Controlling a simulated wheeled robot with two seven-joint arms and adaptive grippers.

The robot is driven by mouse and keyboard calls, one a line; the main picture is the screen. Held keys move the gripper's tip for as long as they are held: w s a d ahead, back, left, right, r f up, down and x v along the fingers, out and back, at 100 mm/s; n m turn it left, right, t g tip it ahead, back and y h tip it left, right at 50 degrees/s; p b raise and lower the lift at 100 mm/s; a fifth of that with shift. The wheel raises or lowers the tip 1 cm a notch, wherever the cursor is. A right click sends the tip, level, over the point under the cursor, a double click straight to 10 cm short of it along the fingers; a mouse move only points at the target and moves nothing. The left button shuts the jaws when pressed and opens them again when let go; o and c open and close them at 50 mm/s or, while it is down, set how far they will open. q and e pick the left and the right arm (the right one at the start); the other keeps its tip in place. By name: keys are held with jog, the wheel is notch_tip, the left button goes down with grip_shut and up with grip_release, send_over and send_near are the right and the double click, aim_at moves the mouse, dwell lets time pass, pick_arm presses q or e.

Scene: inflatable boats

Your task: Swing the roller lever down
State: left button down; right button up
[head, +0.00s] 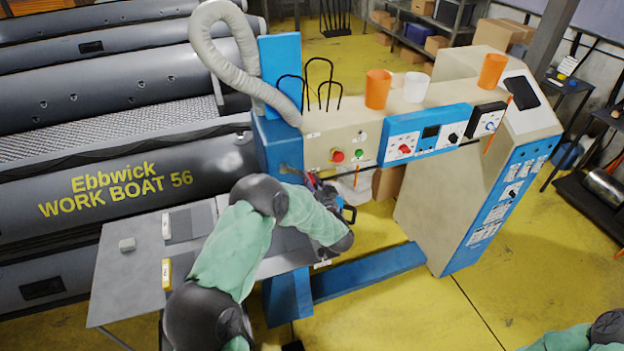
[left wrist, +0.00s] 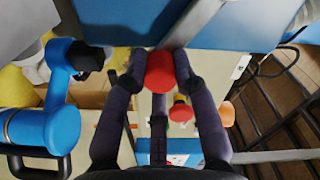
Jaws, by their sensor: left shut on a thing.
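The roller lever's red knob (left wrist: 160,72) sits between the two fingers of my left gripper (left wrist: 159,66) in the left wrist view. The fingers touch it on both sides and are shut on it. A pale grey bar (left wrist: 195,20) runs up and right beside the knob; I cannot tell whether it is the lever's shaft. In the head view my left gripper (head: 322,190) is at the front of the cream and blue machine (head: 455,185), below its left end, and my arm and wrist hide most of the lever. My right gripper is out of view.
A red button (head: 337,156) is on the machine's front, close to my left gripper. A blue cylindrical part (left wrist: 40,125) is left of the fingers. Orange cups (head: 377,88) stand on top. A grey table (head: 125,285) and a grey boat (head: 130,190) are at left.

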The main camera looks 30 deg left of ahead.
pick_arm(q)
jog(key=shift+s+f, duration=0.1)
jog(key=shift+f, duration=0.1)
dwell(0.3)
jog(key=c, duration=1)
grip_release()
jog(key=v, duration=1.2)
